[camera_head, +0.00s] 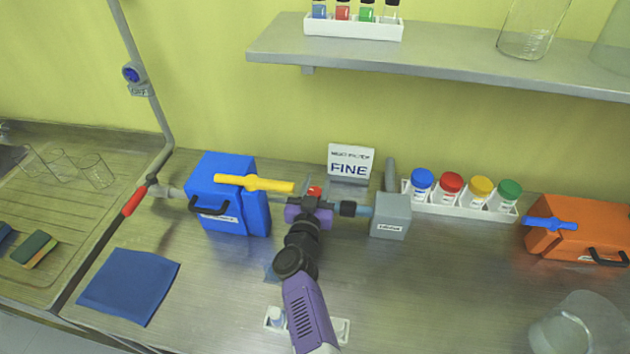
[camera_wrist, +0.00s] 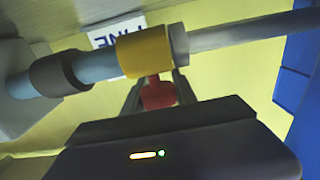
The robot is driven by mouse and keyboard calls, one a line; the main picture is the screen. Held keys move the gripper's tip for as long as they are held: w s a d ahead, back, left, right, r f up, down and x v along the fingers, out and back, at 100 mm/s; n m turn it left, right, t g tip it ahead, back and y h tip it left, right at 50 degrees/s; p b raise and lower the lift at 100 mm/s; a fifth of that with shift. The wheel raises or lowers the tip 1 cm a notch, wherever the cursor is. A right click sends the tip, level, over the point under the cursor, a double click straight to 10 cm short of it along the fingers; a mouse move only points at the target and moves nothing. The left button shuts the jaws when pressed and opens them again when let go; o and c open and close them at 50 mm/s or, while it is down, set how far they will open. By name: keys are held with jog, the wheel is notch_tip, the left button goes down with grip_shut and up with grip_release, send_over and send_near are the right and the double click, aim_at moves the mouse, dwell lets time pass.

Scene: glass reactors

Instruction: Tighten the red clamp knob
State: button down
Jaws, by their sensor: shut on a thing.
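The red clamp knob (camera_wrist: 158,93) sits between my gripper's (camera_wrist: 157,88) two fingers in the wrist view, and they are shut on it. Just beyond it is a yellow clamp collar (camera_wrist: 146,52) around the pipe joint. In the head view only a bit of the red knob (camera_head: 315,191) shows past my gripper (camera_head: 311,203); the collar is hidden there. The pipe runs between the blue box (camera_head: 228,190) and the grey box (camera_head: 391,215). I cannot tell how tight the knob is.
A yellow lever (camera_head: 254,184) on the blue box ends close to my gripper's left. A "FINE" sign (camera_head: 350,161) stands behind. A rack of coloured-lid jars (camera_head: 459,206) and an orange box (camera_head: 578,230) are to the right. A blue cloth (camera_head: 130,285) lies front left.

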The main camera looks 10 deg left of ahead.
jog(key=m+h+b, duration=0.1)
jog(key=h, duration=0.1)
jog(key=m+h+b, duration=0.1)
jog(key=h, duration=0.1)
jog(key=shift+d+f+m+g, duration=0.2)
jog(key=shift+m+g, duration=0.1)
jog(key=shift+m, duration=0.1)
jog(key=m+h+b, duration=0.1)
jog(key=g+h+b, duration=0.1)
jog(key=b, duration=0.1)
jog(key=shift+s+d+m+h, duration=0.1)
jog(key=shift+d+m+h, duration=0.2)
jog(key=shift+m+h, duration=0.1)
jog(key=shift+d+r+m+g+h+b, duration=0.2)
jog(key=shift+m+g+h+b, duration=0.25)
jog(key=shift+h+b, duration=0.55)
jog(key=shift+s+b, duration=0.1)
jog(key=shift+b, duration=0.25)
jog(key=shift+d+r+m, duration=0.1)
jog(key=shift+r+m, duration=0.1)
jog(key=shift+m, duration=0.05)
jog(key=c, duration=1)
grip_release()
jog(key=shift+c, duration=0.2)
jog(key=shift+o, duration=0.2)
jog(key=shift+f, duration=0.1)
jog(key=shift+p, duration=0.45)
